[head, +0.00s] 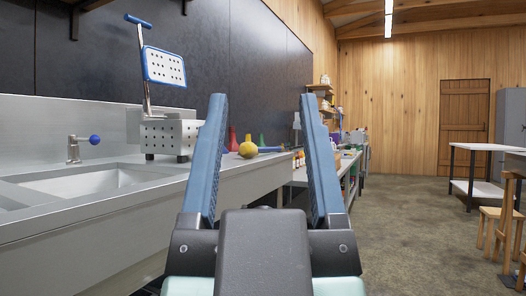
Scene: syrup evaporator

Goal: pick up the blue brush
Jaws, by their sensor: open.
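My gripper (262,100) is in the middle of the head view, fingers pointing up and forward. Its two blue fingers are wide apart with nothing held between them. Through the gap I see the far part of the grey counter. A small flat blue item (269,149) lies there, just right of a round yellow object. It may be the blue brush, but it is too small to tell. My gripper is well short of it and not touching it. My left finger hides part of the counter.
A metal sink (90,184) with a blue-knobbed tap (73,150) is at left. A perforated metal device (165,138) stands behind it. A yellow object (248,149) and a red flask-like one (232,139) sit on the counter. The floor (420,215) is open at right, before a stool (490,220).

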